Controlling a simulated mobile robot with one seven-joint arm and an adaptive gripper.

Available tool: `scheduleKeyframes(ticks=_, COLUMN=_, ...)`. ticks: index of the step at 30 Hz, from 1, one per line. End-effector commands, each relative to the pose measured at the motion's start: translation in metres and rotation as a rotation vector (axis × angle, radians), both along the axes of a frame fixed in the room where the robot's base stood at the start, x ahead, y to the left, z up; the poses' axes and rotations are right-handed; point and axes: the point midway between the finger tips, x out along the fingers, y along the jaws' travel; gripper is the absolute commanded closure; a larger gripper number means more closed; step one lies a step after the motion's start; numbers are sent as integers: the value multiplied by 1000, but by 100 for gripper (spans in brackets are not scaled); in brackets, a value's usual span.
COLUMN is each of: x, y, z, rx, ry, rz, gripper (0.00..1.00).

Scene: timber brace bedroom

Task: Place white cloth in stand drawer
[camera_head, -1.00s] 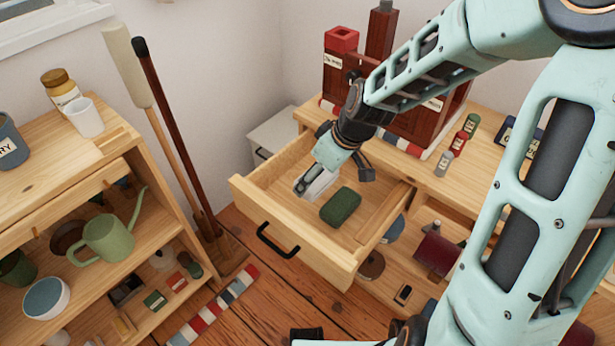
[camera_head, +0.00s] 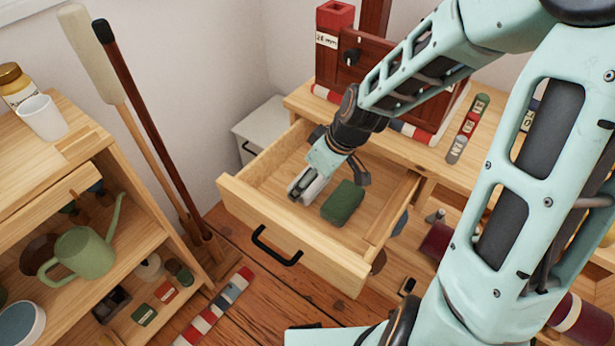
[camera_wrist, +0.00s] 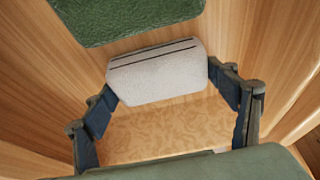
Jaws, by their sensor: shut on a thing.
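The stand drawer (camera_head: 233,197) is pulled open, with its black handle at the front. My gripper (camera_head: 308,186) is inside the drawer and shut on the white cloth (camera_wrist: 158,72), a folded pad that lies between the two fingers in the wrist view. In the head view only a small part of the cloth shows beside the fingers. A dark green block-like item (camera_head: 343,203) lies in the drawer just right of the gripper. It also shows beyond the cloth in the wrist view (camera_wrist: 130,18). I cannot tell whether the cloth touches the drawer floor.
The drawer's wooden side walls stand close around my gripper. A stand top with dark red boxes (camera_head: 335,40) and small labelled cylinders (camera_head: 467,128) is behind. A shelf with a green watering can (camera_head: 84,253) stands left, and a broom and pole (camera_head: 150,110) lean against the wall.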

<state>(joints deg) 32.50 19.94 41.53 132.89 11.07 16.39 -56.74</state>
Motion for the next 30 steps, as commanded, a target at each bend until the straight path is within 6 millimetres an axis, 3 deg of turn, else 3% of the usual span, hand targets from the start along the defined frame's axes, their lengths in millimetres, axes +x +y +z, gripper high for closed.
scheduleKeyframes(ticks=9, x=0, y=0, z=-4, rx=0, ry=0, rz=1, gripper=40)
scheduleKeyframes(ticks=10, x=0, y=0, z=-3, rx=0, ry=0, rz=1, gripper=19)
scheduleKeyframes(ticks=14, x=0, y=0, z=-3, rx=0, ry=0, rz=1, gripper=4)
scheduleKeyframes(ticks=23, x=0, y=0, z=-2, rx=0, ry=0, rz=1, gripper=3)
scheduleKeyframes(ticks=30, x=-2, y=-5, z=21, rx=0, ry=-2, rz=-4, gripper=3)
